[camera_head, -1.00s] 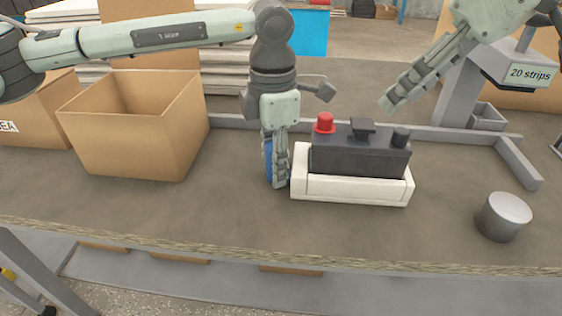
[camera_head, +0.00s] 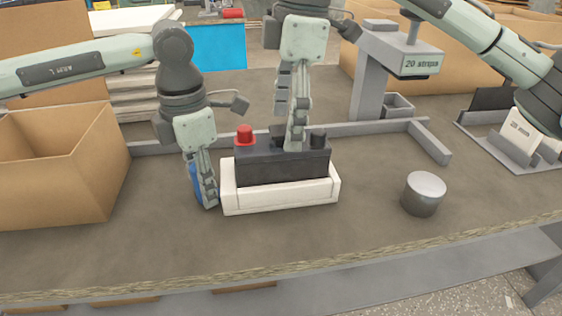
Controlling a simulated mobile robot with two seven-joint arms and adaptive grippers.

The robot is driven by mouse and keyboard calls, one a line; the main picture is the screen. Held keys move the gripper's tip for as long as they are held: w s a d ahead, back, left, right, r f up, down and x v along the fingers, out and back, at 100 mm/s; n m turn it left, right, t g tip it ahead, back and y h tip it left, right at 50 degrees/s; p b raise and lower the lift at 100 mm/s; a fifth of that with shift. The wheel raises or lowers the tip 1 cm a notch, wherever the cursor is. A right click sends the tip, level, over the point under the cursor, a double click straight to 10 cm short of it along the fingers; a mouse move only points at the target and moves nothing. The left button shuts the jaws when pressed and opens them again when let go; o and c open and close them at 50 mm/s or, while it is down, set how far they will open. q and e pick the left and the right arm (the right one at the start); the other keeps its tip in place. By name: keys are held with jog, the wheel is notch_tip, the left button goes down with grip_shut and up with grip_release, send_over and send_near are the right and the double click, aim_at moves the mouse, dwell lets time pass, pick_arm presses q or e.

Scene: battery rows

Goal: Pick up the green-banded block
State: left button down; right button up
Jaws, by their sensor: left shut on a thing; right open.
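A black block (camera_head: 265,168) with a red terminal (camera_head: 244,135) and a dark terminal (camera_head: 318,140) sits upright in a white holder (camera_head: 280,199). No green band shows on its visible faces. My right gripper (camera_head: 291,125) is open above the block, its fingers pointing down at the dark grip (camera_head: 278,138) on top, which they partly hide. I cannot tell whether they touch it. My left gripper (camera_head: 205,192) is low beside the holder's left end, shut on a blue thing (camera_head: 194,184) that is mostly hidden behind its fingers.
An open cardboard box (camera_head: 65,185) stands at left. A grey metal cylinder (camera_head: 424,194) stands at right on the bench (camera_head: 370,225). A grey stand with a "20 strips" sign (camera_head: 420,64) and a low grey rail (camera_head: 432,142) lie behind. The front bench strip is clear.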

aim_at(281, 151)
jog(key=shift+s+a+f, duration=0.1)
jog(key=shift+a+f, duration=0.1)
jog(key=shift+f, duration=1.4)
jog(key=shift+s+a+f, duration=0.1)
jog(key=shift+a+f, duration=0.1)
jog(key=shift+f, duration=1.35)
jog(key=shift+c, duration=0.3)
grip_shut()
jog(key=shift+w+r, duration=0.1)
jog(key=shift+r, duration=0.15)
